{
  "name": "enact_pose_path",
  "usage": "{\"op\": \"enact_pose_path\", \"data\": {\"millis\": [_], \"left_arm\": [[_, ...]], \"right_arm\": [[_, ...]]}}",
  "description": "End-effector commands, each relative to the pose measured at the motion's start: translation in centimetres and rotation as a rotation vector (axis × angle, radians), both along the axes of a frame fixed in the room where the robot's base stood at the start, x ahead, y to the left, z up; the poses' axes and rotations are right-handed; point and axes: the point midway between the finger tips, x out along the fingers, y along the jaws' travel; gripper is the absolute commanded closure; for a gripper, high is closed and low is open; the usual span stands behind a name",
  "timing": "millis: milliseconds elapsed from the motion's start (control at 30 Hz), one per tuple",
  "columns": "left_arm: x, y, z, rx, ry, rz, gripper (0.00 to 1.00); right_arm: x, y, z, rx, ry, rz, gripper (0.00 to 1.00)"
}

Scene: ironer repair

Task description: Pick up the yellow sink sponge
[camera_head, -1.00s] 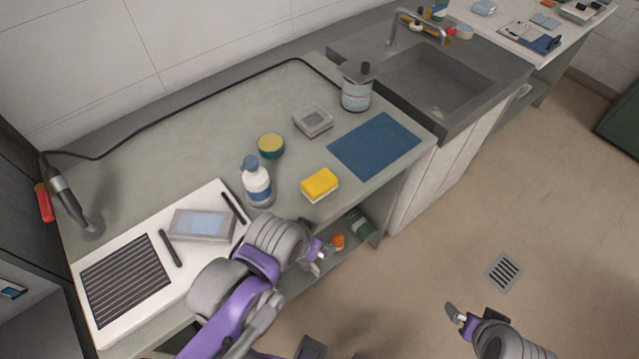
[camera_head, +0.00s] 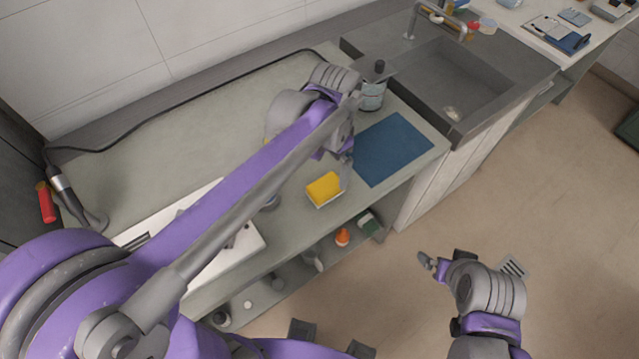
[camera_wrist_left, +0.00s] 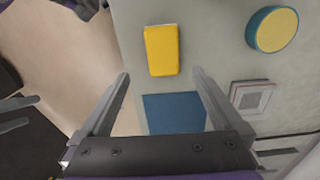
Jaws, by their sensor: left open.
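The yellow sponge (camera_head: 324,187) lies on the counter near its front edge, left of the blue mat (camera_head: 392,148). My left gripper (camera_head: 347,170) is above the counter beside the sponge, partly hidden by its own wrist. In the left wrist view the fingers (camera_wrist_left: 158,103) are open with nothing between them. There the sponge (camera_wrist_left: 161,50) lies beyond the fingertips, apart from them, and the blue mat (camera_wrist_left: 174,113) shows between the fingers. My right gripper (camera_head: 428,262) hangs over the floor, away from the counter; its jaw opening is unclear.
A round yellow-and-teal tin (camera_wrist_left: 272,29) and a small clear-lidded box (camera_wrist_left: 252,97) are on the counter. A labelled container (camera_head: 372,95) stands by the sink (camera_head: 450,85). A shelf under the counter holds an orange-topped item (camera_head: 342,237).

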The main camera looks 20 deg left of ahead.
Motion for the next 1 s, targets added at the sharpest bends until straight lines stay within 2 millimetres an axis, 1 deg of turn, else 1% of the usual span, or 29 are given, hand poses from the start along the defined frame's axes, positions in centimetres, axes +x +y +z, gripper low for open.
{"op": "enact_pose_path", "data": {"millis": [33,100,200,367,633,767,967,1000], "left_arm": [[-0.1,0.0,-1.1,0.000,0.000,0.001,0.00],[0.0,0.1,-2.2,0.000,0.000,0.002,0.00],[0.0,0.1,-3.3,-0.001,-0.001,0.003,0.00],[0.0,0.2,-4.4,-0.001,-0.001,0.004,0.00],[0.3,0.7,-8.2,-0.001,-0.002,0.004,0.00],[0.3,0.7,-9.0,-0.001,-0.002,0.004,0.00],[0.3,0.7,-9.0,0.000,-0.002,0.004,0.00],[0.3,0.7,-9.0,0.000,-0.002,0.004,0.05]], "right_arm": [[-0.1,0.0,-0.2,0.000,0.002,0.000,0.00],[-0.1,0.0,-0.3,0.000,0.003,0.000,0.00],[-0.2,0.0,-0.4,0.000,0.003,0.000,0.00],[-0.2,0.0,-0.4,0.000,0.003,0.000,0.00],[-0.2,0.0,-0.4,0.000,0.003,0.000,0.00],[-0.2,0.0,-0.5,0.000,0.004,0.000,0.00],[-0.2,0.0,-0.5,0.000,0.004,0.000,0.00],[-0.2,0.0,-0.5,0.000,0.004,0.000,0.00]]}}
